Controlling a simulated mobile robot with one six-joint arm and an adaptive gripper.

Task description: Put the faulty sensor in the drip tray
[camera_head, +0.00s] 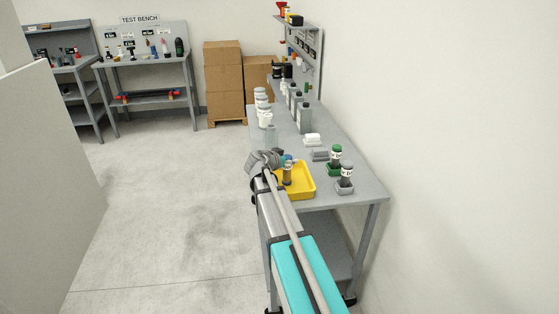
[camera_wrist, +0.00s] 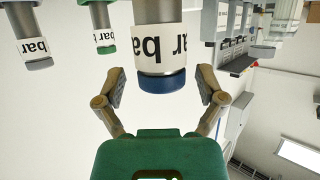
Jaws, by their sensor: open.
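A blue-capped sensor (camera_wrist: 160,50) with a white label reading "bar" is between my gripper's fingers (camera_wrist: 162,80) in the wrist view. The fingers are spread, with a gap on each side of it. A green-capped sensor (camera_head: 336,157) and a grey-capped sensor (camera_head: 346,172) stand right of the tray. No fault mark is readable.
The grey bench (camera_head: 362,194) meets a white wall on its right. Grey bottles (camera_head: 304,118), white containers (camera_head: 264,115) and small grey and white blocks (camera_head: 320,155) stand behind the tray. Open floor (camera_head: 170,210) lies to the left.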

